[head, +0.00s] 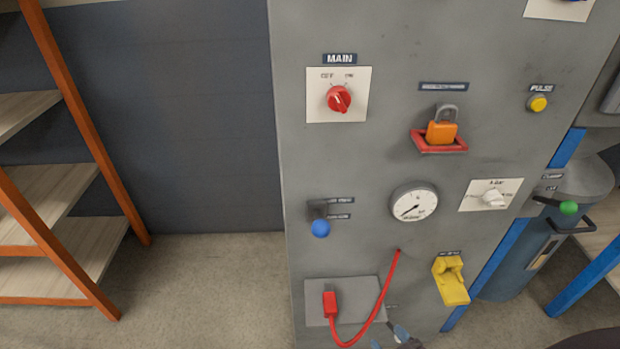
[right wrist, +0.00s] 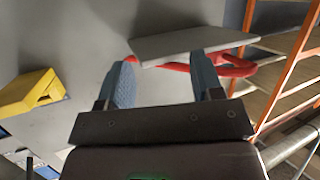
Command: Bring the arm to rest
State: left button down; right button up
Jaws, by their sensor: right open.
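My right gripper (head: 390,338) shows at the bottom edge of the head view, low in front of the grey panel (head: 380,160). Only its blue fingertips and a bit of its body show there. In the right wrist view its two blue fingers (right wrist: 163,82) are apart, with nothing held between them. The grey plate (right wrist: 190,44) and the red cable (right wrist: 190,67) show beyond the fingertips. I cannot tell whether a finger touches the cable. My left gripper is not in view.
The panel carries a red MAIN knob (head: 339,99), an orange padlock (head: 441,131), a gauge (head: 414,203), a blue-knobbed lever (head: 320,227) and a yellow cover (head: 451,280). The red cable (head: 388,295) loops near my gripper. Shelves (head: 60,200) stand left, with clear floor between.

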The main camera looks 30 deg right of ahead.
pick_arm(q)
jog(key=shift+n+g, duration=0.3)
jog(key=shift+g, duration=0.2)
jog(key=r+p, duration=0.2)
jog(key=p, duration=0.2)
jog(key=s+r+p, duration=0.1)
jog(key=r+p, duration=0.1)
jog(key=p, duration=0.2)
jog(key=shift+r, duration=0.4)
pick_arm(e)
jog(key=s+a+r+g, duration=0.1)
jog(key=s+r, duration=0.3)
jog(key=r, duration=0.5)
jog(key=s+a+r+n+g+y, duration=0.1)
jog(key=s+a+r, duration=0.3)
jog(key=r, duration=0.4)
jog(key=shift+s+a+r+g, duration=0.2)
jog(key=shift+r+g, duration=0.15)
jog(key=shift+g, duration=0.35)
